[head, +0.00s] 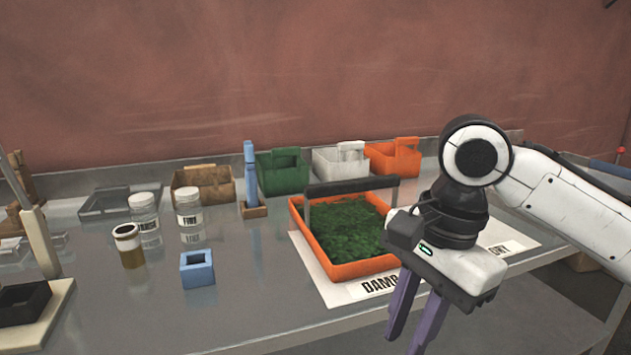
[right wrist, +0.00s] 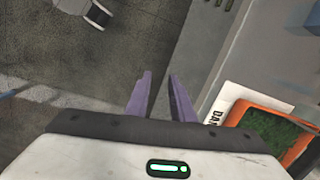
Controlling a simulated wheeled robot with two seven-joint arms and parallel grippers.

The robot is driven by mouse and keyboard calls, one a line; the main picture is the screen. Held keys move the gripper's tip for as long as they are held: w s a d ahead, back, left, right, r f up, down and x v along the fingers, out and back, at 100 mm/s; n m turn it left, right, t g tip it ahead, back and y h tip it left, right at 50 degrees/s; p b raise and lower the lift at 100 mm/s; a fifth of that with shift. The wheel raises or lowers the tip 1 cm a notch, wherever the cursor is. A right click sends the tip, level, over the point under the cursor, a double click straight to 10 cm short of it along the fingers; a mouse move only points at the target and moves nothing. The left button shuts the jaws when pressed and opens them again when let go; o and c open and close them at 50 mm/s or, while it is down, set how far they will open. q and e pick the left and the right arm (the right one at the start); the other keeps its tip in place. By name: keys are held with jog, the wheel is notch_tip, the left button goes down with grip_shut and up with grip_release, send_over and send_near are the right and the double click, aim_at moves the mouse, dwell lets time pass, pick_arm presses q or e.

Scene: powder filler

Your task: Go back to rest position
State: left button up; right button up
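My right gripper (head: 416,318) hangs at the front edge of the metal table, to the right of the orange tray, with its purple fingers pointing down. In the right wrist view its two fingers (right wrist: 160,88) stand apart with nothing between them, over the floor beside the table. My right arm comes in from the right in the head view. My left gripper does not show in either view.
An orange tray (head: 358,270) of green material sits on a white labelled sheet (head: 325,284). Jars (head: 190,216), a brown-banded container (head: 129,246) and a blue square block (head: 197,270) stand to the left. Bins (head: 282,176) line the back. The table's front middle (head: 250,325) is clear.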

jog(key=a+f+n+t+y, duration=0.1)
jog(key=a+f+n+y, duration=0.1)
jog(key=a+f, duration=0.35)
jog(key=w+a+f+n+t+y, duration=0.1)
jog(key=a+f+n+t+y, duration=0.15)
jog(key=f, duration=0.65)
jog(key=a+f+n+t+y, duration=0.1)
jog(key=a+f+n+y, duration=0.2)
jog(key=f, duration=0.4)
jog(key=s+d+f+n+t+h, duration=0.2)
jog(key=s+d+f+n+h, duration=0.1)
jog(key=s+d+f, duration=0.4)
jog(key=s+d+f+n+t+h, duration=0.2)
jog(key=s+d+f+n+h, duration=0.1)
jog(key=s+d+f, duration=0.5)
notch_tip(320, 180, down, 4)
jog(key=shift+s+r, duration=0.1)
jog(key=shift+s, duration=0.05)
